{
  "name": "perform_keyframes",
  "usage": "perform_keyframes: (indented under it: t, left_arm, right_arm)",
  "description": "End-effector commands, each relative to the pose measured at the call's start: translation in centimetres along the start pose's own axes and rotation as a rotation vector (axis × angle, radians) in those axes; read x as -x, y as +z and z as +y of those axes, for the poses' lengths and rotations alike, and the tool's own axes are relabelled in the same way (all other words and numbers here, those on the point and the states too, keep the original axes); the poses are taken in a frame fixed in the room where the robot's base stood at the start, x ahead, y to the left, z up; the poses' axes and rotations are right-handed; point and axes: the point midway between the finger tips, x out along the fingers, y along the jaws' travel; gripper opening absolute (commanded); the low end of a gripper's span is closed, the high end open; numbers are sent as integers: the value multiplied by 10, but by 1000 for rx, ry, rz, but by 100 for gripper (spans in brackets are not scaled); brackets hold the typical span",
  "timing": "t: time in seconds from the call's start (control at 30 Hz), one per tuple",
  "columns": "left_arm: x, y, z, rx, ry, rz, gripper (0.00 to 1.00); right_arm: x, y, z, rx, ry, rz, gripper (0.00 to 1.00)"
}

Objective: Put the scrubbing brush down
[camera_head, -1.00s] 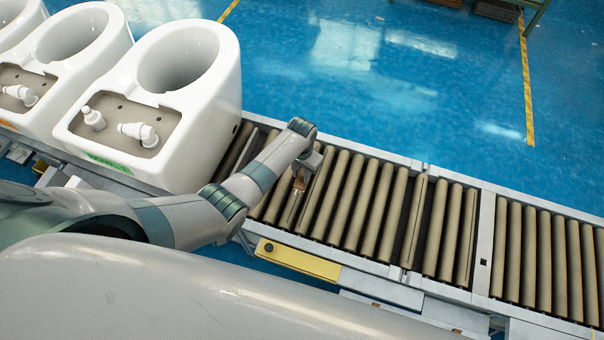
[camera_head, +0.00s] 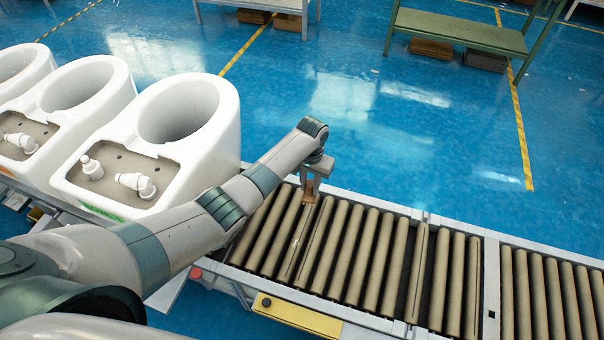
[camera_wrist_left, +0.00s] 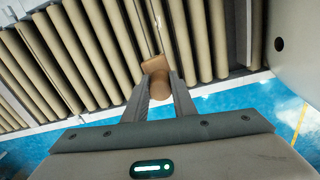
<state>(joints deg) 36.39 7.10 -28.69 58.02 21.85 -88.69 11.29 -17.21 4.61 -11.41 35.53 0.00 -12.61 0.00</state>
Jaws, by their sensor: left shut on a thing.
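My left gripper (camera_head: 311,192) is shut on the scrubbing brush (camera_head: 310,198), a small brown piece at the fingertips in the head view. The gripper points down over the conveyor rollers (camera_head: 373,250), near the far rail and right of the nearest toilet. In the left wrist view the brown brush (camera_wrist_left: 156,68) sits between the two grey fingers (camera_wrist_left: 160,98), with rollers behind it. I cannot tell whether the brush touches the rollers. My right gripper is not in view.
White toilets (camera_head: 190,110) stand in a row on the conveyor at the left, with white fittings (camera_head: 136,184) on their flat parts. The rollers to the right of my gripper are bare. A green bench (camera_head: 460,30) stands far back on the blue floor.

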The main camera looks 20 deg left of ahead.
Motion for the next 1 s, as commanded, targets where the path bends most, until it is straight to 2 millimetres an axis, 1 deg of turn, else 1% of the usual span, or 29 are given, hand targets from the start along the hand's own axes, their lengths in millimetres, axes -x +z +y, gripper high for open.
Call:
perform_keyframes:
  t: [0.03, 0.07, 0.1, 0.17, 0.2, 0.27, 0.3, 0.37, 0.4, 0.47, 0.5, 0.57, 0.67, 0.7, 0.77, 0.9, 1.0]
  left_arm:
    - [26, -17, -2, 15, -7, 12, 0]
    - [41, -23, 0, 25, -7, 12, 0]
    - [61, -30, 2, 38, -7, 12, 0]
    - [92, -36, 7, 53, -7, 12, 0]
    - [113, -38, 11, 62, -8, 12, 0]
    - [143, -34, 18, 71, -9, 13, 0]
    - [158, -29, 22, 75, -9, 11, 0]
    - [178, -18, 27, 78, -8, 9, 0]
    - [188, -9, 30, 81, -8, 7, 0]
    - [202, 5, 34, 83, -7, 6, 0]
    - [210, 15, 35, 84, -8, 6, 0]
    - [220, 32, 37, 87, -6, 5, 0]
    - [232, 62, 37, 91, -5, 3, 0]
    - [235, 75, 36, 94, -5, 3, 0]
    - [240, 95, 33, 99, -5, 3, 0]
    - [246, 142, 23, 115, -4, 1, 0]
    - [250, 170, 15, 128, -3, 2, 0]
  right_arm:
    - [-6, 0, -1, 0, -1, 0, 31]
    - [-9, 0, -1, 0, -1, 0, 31]
    - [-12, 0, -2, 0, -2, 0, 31]
    - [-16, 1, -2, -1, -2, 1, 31]
    - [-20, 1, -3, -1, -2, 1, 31]
    - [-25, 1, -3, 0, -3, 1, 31]
    - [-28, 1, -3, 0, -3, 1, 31]
    - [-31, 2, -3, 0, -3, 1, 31]
    - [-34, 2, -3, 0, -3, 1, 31]
    - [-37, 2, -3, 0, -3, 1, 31]
    - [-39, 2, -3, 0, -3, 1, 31]
    - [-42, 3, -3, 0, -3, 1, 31]
    - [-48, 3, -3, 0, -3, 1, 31]
    - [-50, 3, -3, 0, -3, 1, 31]
    - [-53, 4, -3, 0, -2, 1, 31]
    - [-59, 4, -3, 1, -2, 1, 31]
    - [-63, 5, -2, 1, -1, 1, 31]
